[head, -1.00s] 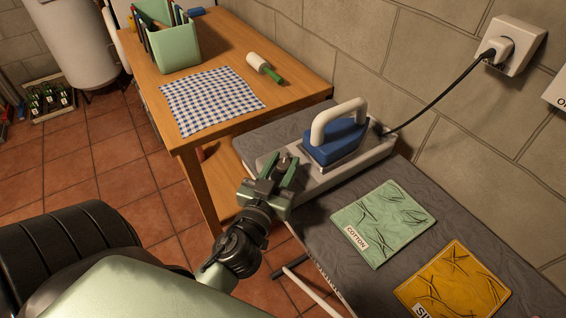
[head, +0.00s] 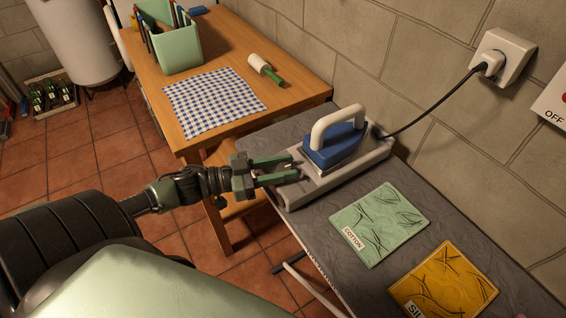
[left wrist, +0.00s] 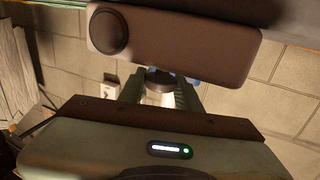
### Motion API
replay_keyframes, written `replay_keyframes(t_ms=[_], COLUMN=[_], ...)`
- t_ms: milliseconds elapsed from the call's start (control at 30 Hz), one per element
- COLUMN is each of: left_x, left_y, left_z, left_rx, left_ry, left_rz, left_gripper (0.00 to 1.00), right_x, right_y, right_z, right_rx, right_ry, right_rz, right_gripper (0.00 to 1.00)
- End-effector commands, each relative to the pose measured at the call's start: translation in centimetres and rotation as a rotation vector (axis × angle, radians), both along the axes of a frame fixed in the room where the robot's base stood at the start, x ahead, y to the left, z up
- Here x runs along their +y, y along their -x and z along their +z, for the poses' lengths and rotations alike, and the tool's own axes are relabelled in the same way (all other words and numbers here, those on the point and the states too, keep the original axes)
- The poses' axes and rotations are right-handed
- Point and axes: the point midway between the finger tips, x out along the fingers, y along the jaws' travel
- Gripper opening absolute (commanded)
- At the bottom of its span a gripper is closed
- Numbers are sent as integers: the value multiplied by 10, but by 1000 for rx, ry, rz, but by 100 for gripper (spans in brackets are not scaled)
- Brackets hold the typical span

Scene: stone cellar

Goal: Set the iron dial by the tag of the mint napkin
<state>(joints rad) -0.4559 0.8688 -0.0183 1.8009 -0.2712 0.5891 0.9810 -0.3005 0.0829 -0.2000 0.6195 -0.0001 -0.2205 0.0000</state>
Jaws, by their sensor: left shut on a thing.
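The mint napkin (head: 385,222) lies creased on the ironing board, and its white tag (head: 354,239) reads COTTON. The blue iron (head: 335,145) with a white handle stands on a pale stand (head: 345,177) at the board's far end. My left gripper (head: 293,167) is at the stand's left end, shut on the dial there. The fingers mostly hide the dial, so its setting cannot be read. In the left wrist view a dark round knob (left wrist: 160,82) shows between the fingers. My right gripper is not in view.
A mustard napkin (head: 445,282) with a partly cut-off tag lies nearer on the board. A black cord runs from the iron to the wall socket (head: 502,55). A wooden table (head: 300,88) holds a checked cloth (head: 213,101), a lint roller (head: 264,68) and a green holder (head: 170,45).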

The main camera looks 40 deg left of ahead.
Motion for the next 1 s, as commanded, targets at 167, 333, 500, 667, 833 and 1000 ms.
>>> replay_keyframes(t_ms=[167,333,500,667,833,1000], left_x=[2,1,0,0,-1,-1], left_y=[-2,-2,-2,-1,0,1], left_z=[-6,-7,-6,-5,-4,-4], left_rx=[-2,-4,-3,-1,2,4], left_ry=[-9,-8,-6,-4,-4,-2], left_rz=[-160,-293,-397,-462,-500,-513], left_gripper=[0,0,0,0,0,0], right_x=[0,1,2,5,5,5], right_y=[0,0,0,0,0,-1], right_z=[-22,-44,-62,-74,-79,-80], right_rx=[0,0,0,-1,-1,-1], right_ry=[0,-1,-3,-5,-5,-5], right_rz=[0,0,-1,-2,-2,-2], right_gripper=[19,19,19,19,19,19])
